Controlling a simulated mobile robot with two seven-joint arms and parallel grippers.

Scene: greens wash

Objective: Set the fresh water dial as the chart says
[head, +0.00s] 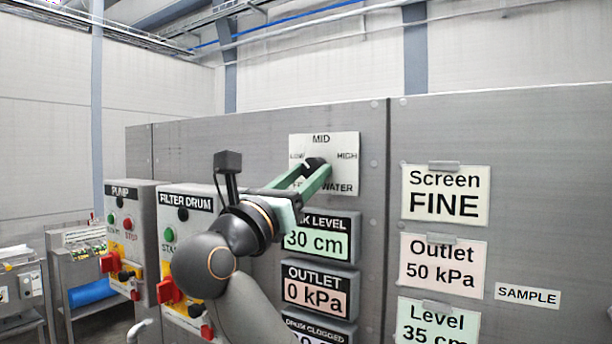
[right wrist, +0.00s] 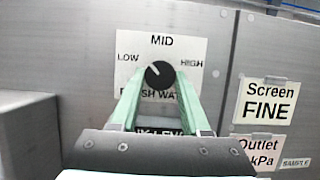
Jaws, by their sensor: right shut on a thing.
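The fresh water dial is a black round knob (right wrist: 160,74) on a white plate (head: 345,147) marked LOW, MID and HIGH. In the right wrist view its white pointer line slants to the upper left, between LOW and MID. My right gripper (head: 317,170) has its green fingers closed on the two sides of the knob; it also shows in the right wrist view (right wrist: 161,80). The fingers hide part of the plate's lower lettering. My left gripper is in neither view.
Cards right of the dial read Screen FINE (head: 444,195), Outlet 50 kPa (head: 442,265) and Level 35 cm (head: 437,322). Below the dial, displays show level 30 cm (head: 335,241) and outlet 0 kPa (head: 318,290). PUMP (head: 143,195) and FILTER DRUM (head: 200,200) boxes stand left.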

